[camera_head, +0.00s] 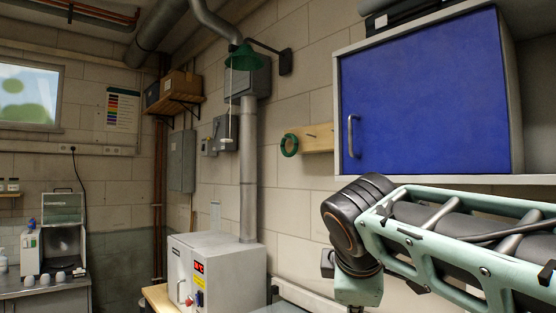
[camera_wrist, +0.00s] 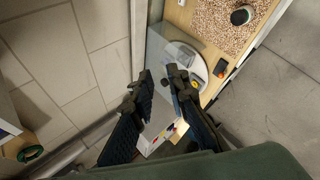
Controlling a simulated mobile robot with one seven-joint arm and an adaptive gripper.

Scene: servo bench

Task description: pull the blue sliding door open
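The blue sliding door (camera_head: 430,90) fills the visible front of a white-framed wall cabinet (camera_head: 337,90) at the upper right of the head view. Its upright metal handle (camera_head: 352,136) sits near the door's lower left edge. My arm crosses the lower right of the head view, below the cabinet, and its wrist points down. My gripper lies mostly below that picture's edge. In the wrist view my gripper (camera_wrist: 159,77) points down towards the bench, its two black fingers apart with nothing between them. The door and handle do not show in the wrist view, and my gripper is apart from them.
A wooden rail (camera_head: 319,137) with a green ring (camera_head: 289,145) is on the wall left of the cabinet. A grey box-shaped machine (camera_head: 225,270) stands lower left. Black cases (camera_head: 405,14) lie on top of the cabinet. The wall just below the handle is bare.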

